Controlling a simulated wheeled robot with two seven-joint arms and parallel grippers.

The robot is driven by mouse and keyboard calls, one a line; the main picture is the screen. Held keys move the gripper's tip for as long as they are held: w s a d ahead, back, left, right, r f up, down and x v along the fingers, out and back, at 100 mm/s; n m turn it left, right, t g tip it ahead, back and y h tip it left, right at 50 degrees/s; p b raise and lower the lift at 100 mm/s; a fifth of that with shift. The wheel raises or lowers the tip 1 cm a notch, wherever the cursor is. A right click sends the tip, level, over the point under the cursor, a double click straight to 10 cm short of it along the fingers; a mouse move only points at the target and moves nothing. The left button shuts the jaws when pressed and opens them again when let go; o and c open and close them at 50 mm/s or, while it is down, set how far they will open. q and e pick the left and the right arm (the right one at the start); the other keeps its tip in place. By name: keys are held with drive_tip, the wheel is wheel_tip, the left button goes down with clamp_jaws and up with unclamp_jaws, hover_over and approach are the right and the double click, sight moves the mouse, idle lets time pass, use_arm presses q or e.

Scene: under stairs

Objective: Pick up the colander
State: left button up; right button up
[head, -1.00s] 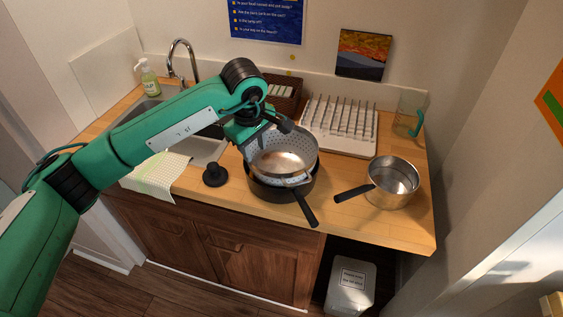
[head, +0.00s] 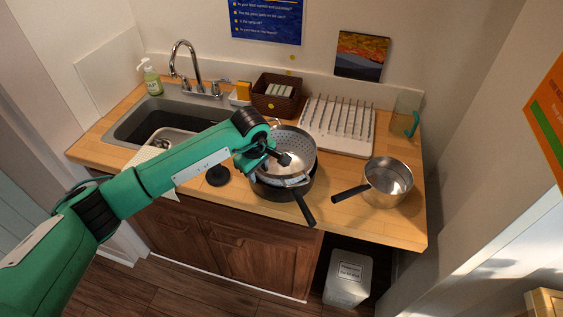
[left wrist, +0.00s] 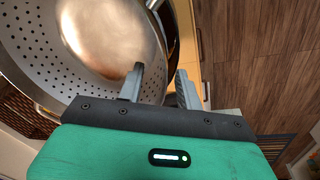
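The colander (head: 298,147), a metal bowl with rows of holes, sits in a black frying pan (head: 306,208) on the wooden counter. My left gripper (head: 280,159) is at its left side in the head view and hides part of its rim and bowl. In the left wrist view the colander (left wrist: 108,35) fills the upper left. The two fingers of the left gripper (left wrist: 160,85) stand apart there, close to the rim. I see no clear grip on it; whether a finger touches the rim is hard to tell. My right gripper is out of view.
A saucepan (head: 388,182) stands to the right, its handle pointing left. A white dish rack (head: 338,128) and a wicker basket (head: 277,94) are behind. A black round object (head: 218,176) lies left of the pan, near the sink (head: 135,122).

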use_arm(q)
clamp_jaws()
drive_tip(key=shift+r, duration=0.1)
idle(1.2)
